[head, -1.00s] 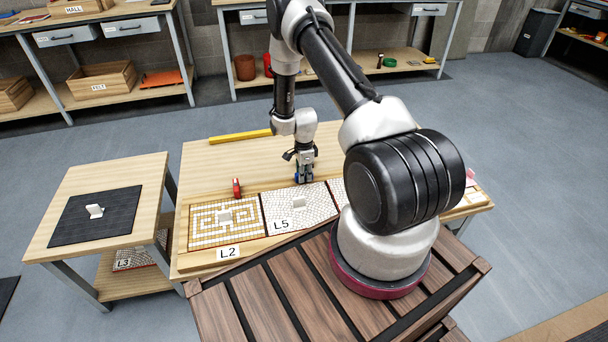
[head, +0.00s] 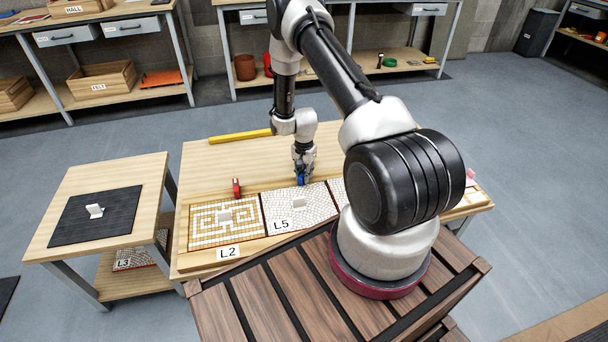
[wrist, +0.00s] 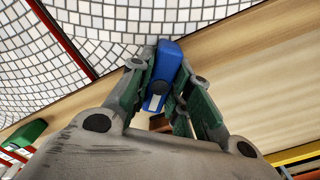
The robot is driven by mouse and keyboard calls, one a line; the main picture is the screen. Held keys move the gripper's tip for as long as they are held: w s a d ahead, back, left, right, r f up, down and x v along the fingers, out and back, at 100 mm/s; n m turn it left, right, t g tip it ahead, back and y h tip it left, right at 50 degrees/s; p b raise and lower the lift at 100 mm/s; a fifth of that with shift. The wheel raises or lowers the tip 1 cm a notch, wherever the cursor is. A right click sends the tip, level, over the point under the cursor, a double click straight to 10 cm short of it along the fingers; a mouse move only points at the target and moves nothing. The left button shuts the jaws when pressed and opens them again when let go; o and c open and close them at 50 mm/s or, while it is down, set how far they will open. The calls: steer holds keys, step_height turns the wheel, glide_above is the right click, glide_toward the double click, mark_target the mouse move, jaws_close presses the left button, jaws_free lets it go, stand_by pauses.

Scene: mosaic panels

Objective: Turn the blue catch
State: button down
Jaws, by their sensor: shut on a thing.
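The blue catch (wrist: 168,62) sits at the edge of the white mosaic panel (wrist: 110,25) in the wrist view. In the head view the blue catch (head: 300,181) shows just below my gripper (head: 303,172), at the far edge of the panel labelled L5 (head: 318,208). My gripper (wrist: 166,85) points down and is shut on the blue catch, one finger on each side of it. The catch's outer end reaches over the panel edge or just meets it; I cannot tell which.
A red catch (head: 236,188) stands behind the panel labelled L2 (head: 197,232). A yellow bar (head: 240,136) lies at the table's back left. A side table with a dark mat (head: 72,222) stands at left. The wooden tabletop (head: 225,158) behind the panels is mostly clear.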

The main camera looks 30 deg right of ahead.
mark_target(304, 173)
steer(key=n, duration=0.4)
steer(key=shift+n, duration=2.1)
steer(key=c, duration=1.3)
jaws_free()
step_height(304, 173, up, 12)
steer(key=shift+s, duration=0.1)
